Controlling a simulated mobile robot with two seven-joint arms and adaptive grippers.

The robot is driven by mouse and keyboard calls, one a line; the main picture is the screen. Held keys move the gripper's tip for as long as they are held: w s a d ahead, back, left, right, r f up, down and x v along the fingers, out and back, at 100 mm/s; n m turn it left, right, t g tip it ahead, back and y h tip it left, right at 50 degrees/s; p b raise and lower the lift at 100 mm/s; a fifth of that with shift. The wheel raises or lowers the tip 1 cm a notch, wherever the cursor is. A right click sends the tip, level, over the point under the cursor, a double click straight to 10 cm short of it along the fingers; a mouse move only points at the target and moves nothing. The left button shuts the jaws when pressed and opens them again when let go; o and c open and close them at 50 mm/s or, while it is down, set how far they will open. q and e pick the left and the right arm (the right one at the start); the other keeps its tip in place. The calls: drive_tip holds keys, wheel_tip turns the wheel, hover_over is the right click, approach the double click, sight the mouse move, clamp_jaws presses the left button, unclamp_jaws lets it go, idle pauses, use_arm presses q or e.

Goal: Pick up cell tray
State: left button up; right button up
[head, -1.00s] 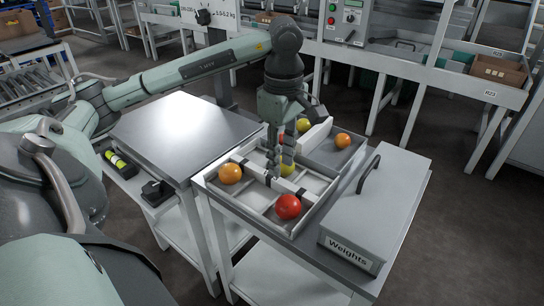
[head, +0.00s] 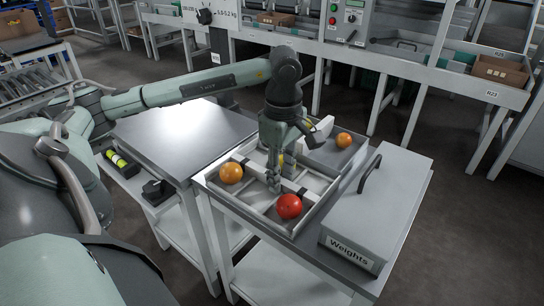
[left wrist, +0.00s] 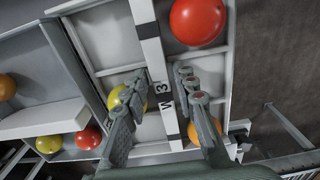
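The near cell tray (head: 243,205) is white with divided cells and stands on the grey table. A white handle bar with black bands (left wrist: 149,50) and a "W3" mark crosses its middle. The tray holds an orange tomato (head: 231,173), a red tomato (head: 289,206) and a yellow tomato (left wrist: 127,97), mostly hidden by my gripper in the head view. My left gripper (head: 274,188) points down over the tray. In the left wrist view its fingers (left wrist: 163,103) are apart, on either side of the bar, with gaps showing. My right gripper is not in view.
A second tray (left wrist: 72,154) with several tomatoes and its own white bar (head: 323,127) stands right behind. A grey "Weights" box (head: 372,215) with a handle stands close on the right. A bare metal-topped table (head: 185,130) adjoins on the left.

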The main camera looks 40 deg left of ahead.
use_arm(q)
drive_tip(key=shift+c, duration=0.2)
clamp_jaws()
